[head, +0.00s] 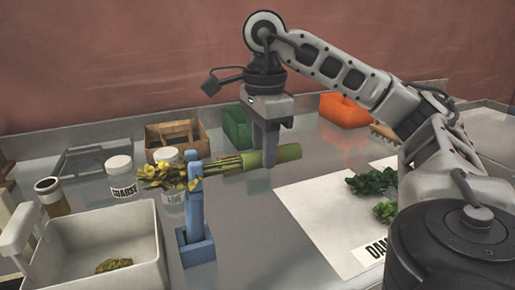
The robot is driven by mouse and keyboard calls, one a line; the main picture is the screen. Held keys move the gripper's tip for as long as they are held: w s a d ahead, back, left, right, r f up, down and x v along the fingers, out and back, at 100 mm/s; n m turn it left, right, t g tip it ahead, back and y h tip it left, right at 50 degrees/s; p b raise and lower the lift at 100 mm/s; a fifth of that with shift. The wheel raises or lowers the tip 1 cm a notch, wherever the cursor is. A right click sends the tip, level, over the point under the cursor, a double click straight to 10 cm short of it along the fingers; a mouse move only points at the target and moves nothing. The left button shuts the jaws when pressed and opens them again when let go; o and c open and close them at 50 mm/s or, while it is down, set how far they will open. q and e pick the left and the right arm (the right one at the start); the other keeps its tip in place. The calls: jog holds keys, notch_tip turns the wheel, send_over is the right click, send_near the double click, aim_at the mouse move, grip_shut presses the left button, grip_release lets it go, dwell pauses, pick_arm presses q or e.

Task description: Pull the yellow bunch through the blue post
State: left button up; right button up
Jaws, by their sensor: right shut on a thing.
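The yellow bunch (165,177) has yellow flower heads, thin green stems and a thick green wrapped end (288,153). It lies roughly level, with its stems passing at the upper part of the blue post (195,222). The flower heads are left of the post and the green end is right of it. The post stands upright on a blue square base. My right gripper (268,158) points down and is shut on the green part of the bunch, right of the post. The head view does not show my left gripper.
A white bin (150,282) with a small yellow-green clump is at front left. Wooden, green (237,127) and orange (342,110) boxes line the back. A white sheet (322,215) with green bunches is at right.

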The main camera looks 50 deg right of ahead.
aim_at(294, 144)
jog(key=shift+s+d, duration=0.1)
jog(key=shift+d, duration=0.1)
pick_arm(q)
jog(key=shift+f, duration=0.1)
pick_arm(e)
jog(key=shift+s+d, duration=0.35)
jog(key=shift+d, duration=0.2)
jog(key=shift+s+d, duration=0.3)
jog(key=shift+d, duration=0.25)
jog(key=shift+d, duration=0.1)
pick_arm(q)
jog(key=shift+f+b, duration=0.15)
jog(key=shift+b, duration=0.35)
pick_arm(e)
jog(key=shift+s+d, duration=0.35)
jog(key=shift+d, duration=0.25)
jog(key=shift+s+d, duration=0.35)
jog(key=shift+d, duration=0.2)
jog(key=shift+d, duration=0.1)
pick_arm(q)
jog(key=shift+f, duration=0.1)
pick_arm(e)
jog(key=shift+s+d, duration=0.35)
jog(key=shift+d, duration=0.2)
jog(key=shift+s+d, duration=0.3)
jog(key=shift+d, duration=0.2)
